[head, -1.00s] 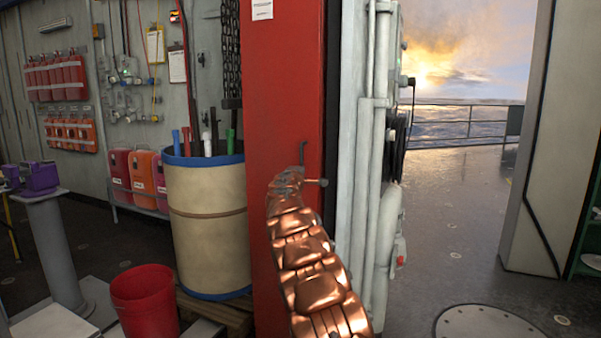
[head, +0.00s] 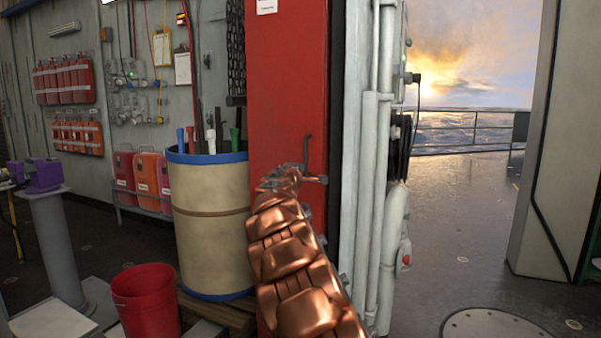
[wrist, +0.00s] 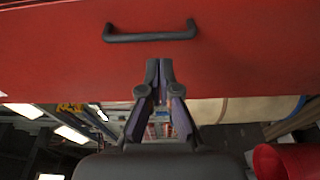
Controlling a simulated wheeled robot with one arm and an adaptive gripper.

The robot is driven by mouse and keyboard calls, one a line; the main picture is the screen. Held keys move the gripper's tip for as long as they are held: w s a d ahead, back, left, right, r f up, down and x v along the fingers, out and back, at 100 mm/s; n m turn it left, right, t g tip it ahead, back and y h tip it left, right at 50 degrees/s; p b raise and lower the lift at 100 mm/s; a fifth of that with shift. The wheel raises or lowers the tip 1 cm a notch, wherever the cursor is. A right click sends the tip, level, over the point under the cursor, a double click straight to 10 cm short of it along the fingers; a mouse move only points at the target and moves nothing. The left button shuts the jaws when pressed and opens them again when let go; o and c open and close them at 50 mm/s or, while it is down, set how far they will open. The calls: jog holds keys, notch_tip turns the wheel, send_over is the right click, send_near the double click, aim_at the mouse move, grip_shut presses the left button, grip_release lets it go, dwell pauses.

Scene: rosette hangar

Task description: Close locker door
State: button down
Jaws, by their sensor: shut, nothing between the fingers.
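The red locker door (head: 287,95) stands upright in the middle of the head view, seen at a slant. It also fills the top of the wrist view (wrist: 60,60). Its dark bar handle (wrist: 150,36) shows whole in the wrist view; in the head view part of the handle (head: 307,150) shows above the end of my copper arm. My gripper (wrist: 160,72) is shut and empty, its fingertips just below the handle in the wrist view, in front of the door's face. I cannot tell whether they touch the door. In the head view my arm hides the lower door.
A cream barrel with a blue rim (head: 208,215) stands left of the door, on a wooden pallet. A red bucket (head: 145,300) is on the floor before it. White pipes (head: 375,200) run up just right of the door. Open deck (head: 460,220) lies farther right.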

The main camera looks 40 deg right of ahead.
jog(key=b+v, duration=0.1)
jog(key=v, duration=0.5)
jog(key=shift+b, duration=0.3)
jog(key=shift+a, duration=0.1)
